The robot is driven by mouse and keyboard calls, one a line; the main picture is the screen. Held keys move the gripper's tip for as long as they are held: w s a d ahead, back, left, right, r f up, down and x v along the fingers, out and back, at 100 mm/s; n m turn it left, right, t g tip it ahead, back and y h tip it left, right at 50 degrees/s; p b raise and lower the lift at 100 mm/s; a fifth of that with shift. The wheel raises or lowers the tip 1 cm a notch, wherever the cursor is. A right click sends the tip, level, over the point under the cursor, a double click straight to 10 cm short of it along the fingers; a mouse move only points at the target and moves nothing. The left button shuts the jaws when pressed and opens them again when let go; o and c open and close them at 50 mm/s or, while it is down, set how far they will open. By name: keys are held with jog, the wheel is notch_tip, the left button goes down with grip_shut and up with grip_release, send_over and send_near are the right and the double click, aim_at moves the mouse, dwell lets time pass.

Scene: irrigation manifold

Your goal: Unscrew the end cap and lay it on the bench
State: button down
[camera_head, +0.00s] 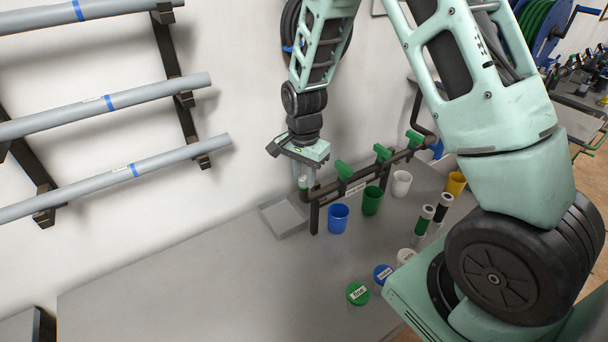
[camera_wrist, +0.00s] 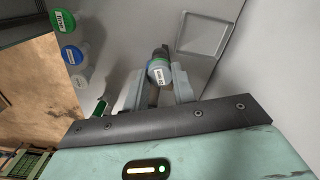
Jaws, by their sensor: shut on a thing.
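The end cap (camera_wrist: 160,73) is a round grey-green piece with a white label, between my fingers in the wrist view. My gripper (camera_wrist: 157,85) is shut on it from both sides. In the head view my gripper (camera_head: 307,180) points down at the left end of the dark manifold pipe (camera_head: 335,187). The cap (camera_head: 303,183) is partly hidden there by the fingers. I cannot tell whether it is still threaded on the pipe. The grey bench (camera_head: 190,280) spreads below and to the left.
A shallow grey tray (camera_head: 284,230) lies just left of the manifold. Green valve handles (camera_head: 343,171) stick up along the pipe. A blue cup (camera_head: 338,218) and other cups stand in front. Lidded jars (camera_head: 357,293) stand nearer. The bench's left half is clear.

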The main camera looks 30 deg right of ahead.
jog(key=shift+n, duration=0.3)
jog(key=n, duration=0.4)
jog(key=shift+n, duration=0.3)
jog(key=n, duration=0.4)
jog(key=shift+s, duration=0.1)
jog(key=shift+r+n+p, duration=0.1)
jog(key=shift+n+p, duration=0.45)
jog(key=shift+n, duration=0.55)
jog(key=n, duration=0.2)
jog(key=shift+n, duration=0.3)
